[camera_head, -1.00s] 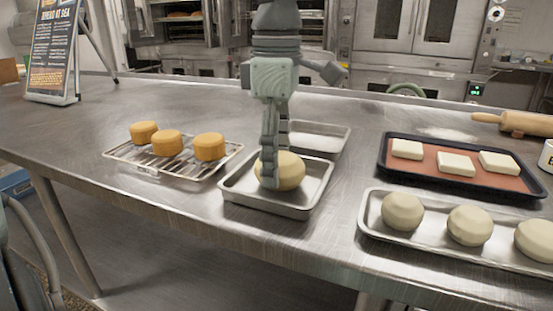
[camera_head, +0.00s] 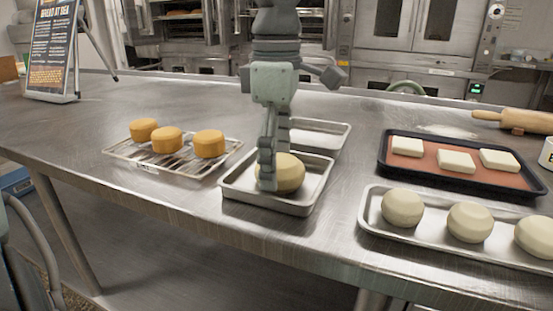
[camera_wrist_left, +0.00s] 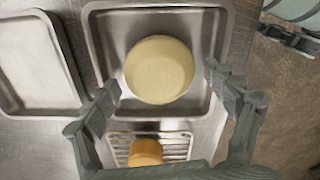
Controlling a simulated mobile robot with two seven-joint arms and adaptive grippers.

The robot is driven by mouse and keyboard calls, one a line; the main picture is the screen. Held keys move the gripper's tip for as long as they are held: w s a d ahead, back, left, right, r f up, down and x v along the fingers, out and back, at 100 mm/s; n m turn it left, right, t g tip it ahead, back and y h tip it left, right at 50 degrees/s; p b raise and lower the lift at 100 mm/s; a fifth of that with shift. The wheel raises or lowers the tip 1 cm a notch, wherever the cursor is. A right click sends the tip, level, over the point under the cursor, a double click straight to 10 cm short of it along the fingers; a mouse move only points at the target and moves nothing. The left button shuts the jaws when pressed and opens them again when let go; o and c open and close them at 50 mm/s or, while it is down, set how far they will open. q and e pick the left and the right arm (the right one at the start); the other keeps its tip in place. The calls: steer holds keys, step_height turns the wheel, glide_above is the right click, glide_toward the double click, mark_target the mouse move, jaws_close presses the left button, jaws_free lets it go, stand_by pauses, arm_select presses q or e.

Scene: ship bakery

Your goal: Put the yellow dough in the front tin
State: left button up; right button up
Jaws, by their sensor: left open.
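The yellow dough (camera_head: 289,172) is a pale yellow round lump sitting in the front tin (camera_head: 305,199), a shallow square metal tin near the table's front edge. In the left wrist view the dough (camera_wrist_left: 159,69) rests on the floor of the tin (camera_wrist_left: 98,48), towards one side. My left gripper (camera_head: 267,184) points down at the dough, its fingers partly hiding it in the head view. In the left wrist view the fingers (camera_wrist_left: 163,80) are spread apart on either side of the dough, with gaps visible. My right gripper is not in view.
An empty tin (camera_head: 335,130) lies just behind. A wire rack (camera_head: 155,165) with orange cakes (camera_head: 167,140) is at left. At right are a dark tray (camera_head: 385,165) of white slabs, a long metal tray (camera_head: 372,222) of pale dough balls (camera_head: 403,208) and a rolling pin (camera_head: 515,121).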

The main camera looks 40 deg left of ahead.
mark_target(277, 172)
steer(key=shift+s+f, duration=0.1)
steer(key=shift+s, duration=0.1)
arm_select(q)
steer(key=shift+r, duration=0.25)
step_height(277, 172, up, 12)
steer(key=shift+p, duration=0.3)
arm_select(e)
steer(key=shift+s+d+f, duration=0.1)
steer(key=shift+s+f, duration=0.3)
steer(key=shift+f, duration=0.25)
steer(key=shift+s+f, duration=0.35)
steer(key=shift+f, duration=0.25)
